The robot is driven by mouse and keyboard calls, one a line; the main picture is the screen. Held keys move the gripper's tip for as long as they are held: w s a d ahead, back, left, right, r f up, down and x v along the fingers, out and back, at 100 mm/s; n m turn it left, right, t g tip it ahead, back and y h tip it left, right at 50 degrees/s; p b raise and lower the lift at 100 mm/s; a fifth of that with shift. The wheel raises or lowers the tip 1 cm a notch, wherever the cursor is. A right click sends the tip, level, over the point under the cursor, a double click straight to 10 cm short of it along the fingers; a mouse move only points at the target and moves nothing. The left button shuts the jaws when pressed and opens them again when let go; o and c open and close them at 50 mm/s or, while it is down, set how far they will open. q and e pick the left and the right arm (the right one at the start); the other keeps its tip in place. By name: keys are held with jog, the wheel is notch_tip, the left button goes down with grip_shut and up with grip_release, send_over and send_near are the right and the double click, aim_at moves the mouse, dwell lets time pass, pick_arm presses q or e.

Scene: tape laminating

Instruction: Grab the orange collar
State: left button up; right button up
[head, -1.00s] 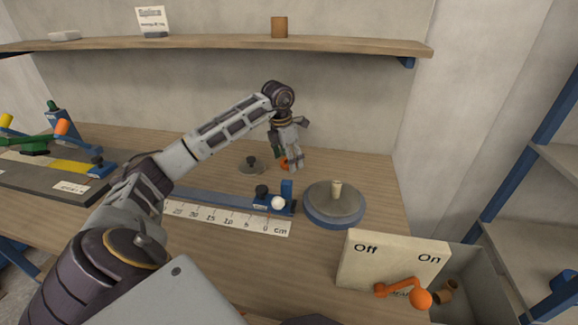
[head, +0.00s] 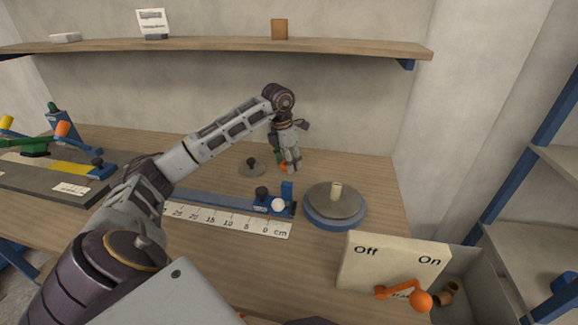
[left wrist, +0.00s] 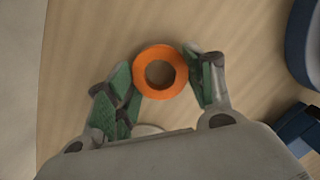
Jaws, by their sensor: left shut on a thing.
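The orange collar (left wrist: 160,52) is a ring with an open centre, seen from above in the left wrist view. It lies between the green-padded fingers of my left gripper (left wrist: 162,80), which touch it on both sides. In the head view my left gripper (head: 290,162) points down at the bench, and only a small orange bit of the collar (head: 284,167) shows beside the fingers. The collar is at or close to the bench top; I cannot tell if it is lifted. My right gripper is not in view.
A round grey turntable with a peg (head: 335,203) stands right of the gripper. A small grey disc with a knob (head: 252,168) lies to the left. The blue stop and ruler (head: 245,225) are in front. An Off/On box (head: 360,265) with an orange lever stands at front right.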

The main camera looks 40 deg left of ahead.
pick_arm(q)
jog(key=shift+r, duration=0.5)
jog(key=shift+r+p, duration=0.4)
jog(key=shift+r, duration=0.55)
jog(key=shift+w+d+r, duration=0.2)
jog(key=shift+d+r, duration=0.2)
jog(key=w+d, duration=0.2)
jog(key=d, duration=0.2)
jog(key=w+d+p, duration=0.1)
jog(key=w+d, duration=0.2)
jog(key=d, duration=0.2)
jog(key=w+d+p, duration=0.1)
jog(key=w+d, duration=0.1)
jog(key=d, duration=0.2)
jog(key=shift+w+d, duration=0.45)
jog(key=shift+d, duration=0.1)
jog(key=shift+w+d+f, duration=0.1)
jog(key=shift+w+d, duration=0.1)
jog(key=shift+d, duration=0.25)
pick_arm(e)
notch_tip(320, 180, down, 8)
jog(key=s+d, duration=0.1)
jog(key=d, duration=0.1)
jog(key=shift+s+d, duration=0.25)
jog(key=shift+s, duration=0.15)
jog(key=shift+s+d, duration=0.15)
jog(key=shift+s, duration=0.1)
